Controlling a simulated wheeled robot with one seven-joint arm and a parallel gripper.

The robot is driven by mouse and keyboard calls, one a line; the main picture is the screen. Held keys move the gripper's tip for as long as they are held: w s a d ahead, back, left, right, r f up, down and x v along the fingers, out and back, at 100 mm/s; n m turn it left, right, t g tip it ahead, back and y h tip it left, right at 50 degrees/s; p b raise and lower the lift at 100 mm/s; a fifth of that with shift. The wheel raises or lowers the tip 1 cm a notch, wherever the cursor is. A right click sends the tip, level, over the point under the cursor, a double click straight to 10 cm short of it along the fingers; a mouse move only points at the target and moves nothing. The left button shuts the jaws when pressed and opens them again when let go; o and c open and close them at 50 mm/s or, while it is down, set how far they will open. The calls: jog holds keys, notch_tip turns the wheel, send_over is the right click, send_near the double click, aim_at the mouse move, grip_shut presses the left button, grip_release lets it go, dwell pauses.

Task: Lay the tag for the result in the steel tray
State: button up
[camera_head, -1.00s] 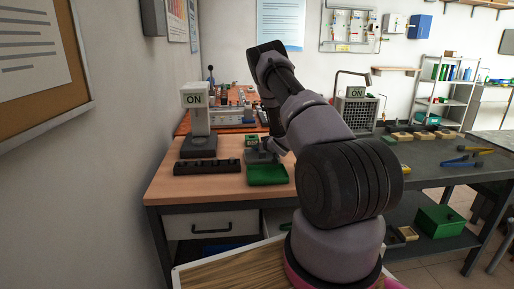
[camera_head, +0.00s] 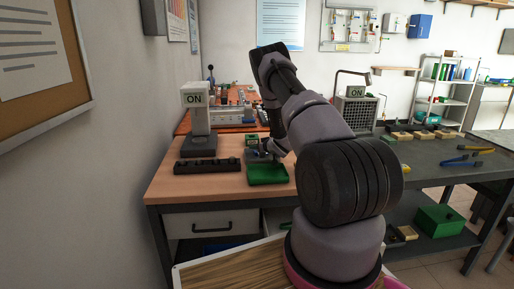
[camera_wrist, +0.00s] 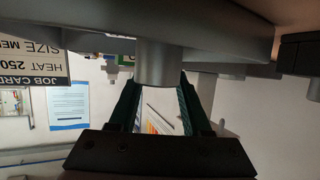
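My gripper (camera_head: 267,155) is low over the light wood bench, just behind the green tray (camera_head: 267,174). The arm partly hides that spot. In the wrist view my gripper (camera_wrist: 160,95) shows two dark fingers standing apart. A grey cylinder (camera_wrist: 157,62) under a wide grey body shows at the fingertips, and I see no clear grip on it. A small grey shape (camera_head: 252,156) beside my gripper may be the steel tray, but it is too small to tell. I cannot make out the result tag.
A grey stand with an ON sign (camera_head: 195,98) and a dark block rack (camera_head: 208,166) stand left on the bench. A small green box (camera_head: 252,140) is behind my gripper. A job card (camera_wrist: 35,68) shows in the wrist view. A dark bench (camera_head: 440,152) holds bins and tools.

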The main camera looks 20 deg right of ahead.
jog(key=shift+s+a+f, duration=0.1)
jog(key=shift+s+f, duration=0.1)
jog(key=shift+f, duration=0.2)
jog(key=shift+r, duration=0.3)
jog(key=r+v, duration=0.1)
jog(key=v, duration=1)
jog(key=s+a+r+m+g+h, duration=0.1)
jog(key=s+r+m, duration=0.1)
jog(key=r, duration=0.7)
jog(key=s+a+r+m+g+h, duration=0.1)
jog(key=s+r, duration=0.2)
jog(key=r, duration=0.6)
jog(key=s+a+r+m+h, duration=0.2)
jog(key=r, duration=0.7)
jog(key=s+a+r+g+y, duration=0.1)
jog(key=s+a+r, duration=0.2)
jog(key=s, duration=0.8)
jog(key=s+a+r+g+y, duration=0.2)
jog(key=s+a+r, duration=0.1)
jog(key=s+a, duration=0.5)
jog(key=s+a+r+g+y, duration=0.1)
jog(key=s+a+r, duration=0.2)
jog(key=s, duration=1.1)
jog(key=a, duration=0.3)
jog(key=shift+s+r+m+g+y, duration=0.15)
jog(key=shift+r+m+g+y, duration=0.15)
jog(key=shift+r+y, duration=0.1)
jog(key=shift+a, duration=0.2)
